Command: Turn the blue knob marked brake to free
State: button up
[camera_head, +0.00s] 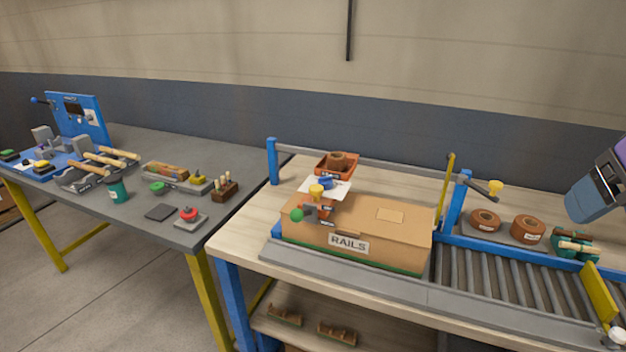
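A small blue piece (326,182), possibly the blue knob, shows behind the cardboard box on the right-hand bench, close to a yellow knob (316,190) and a green knob (297,215). Small labelled plates sit by these knobs, but their words are too small to read. Another blue ball-shaped end (36,99) is on a lever at the blue panel (79,116) on the far left table. I cannot tell which one is marked brake, nor its setting. Part of my arm shows at the right edge. My gripper's fingers are not in view.
A cardboard box (372,232) labelled RAILS stands on the right-hand bench. A roller conveyor (510,276) with blue rails and brown rolls (528,228) lies to its right. A grey bar runs behind the box. The grey table (150,210) at left holds tools and a teal cup (117,190).

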aim_at(327, 182)
jog(key=i+u, duration=0.1)
jog(key=u, duration=0.3)
jog(key=i+u, duration=0.15)
jog(key=u, duration=0.2)
jog(key=i+l+u, duration=0.1)
jog(key=u, duration=0.3)
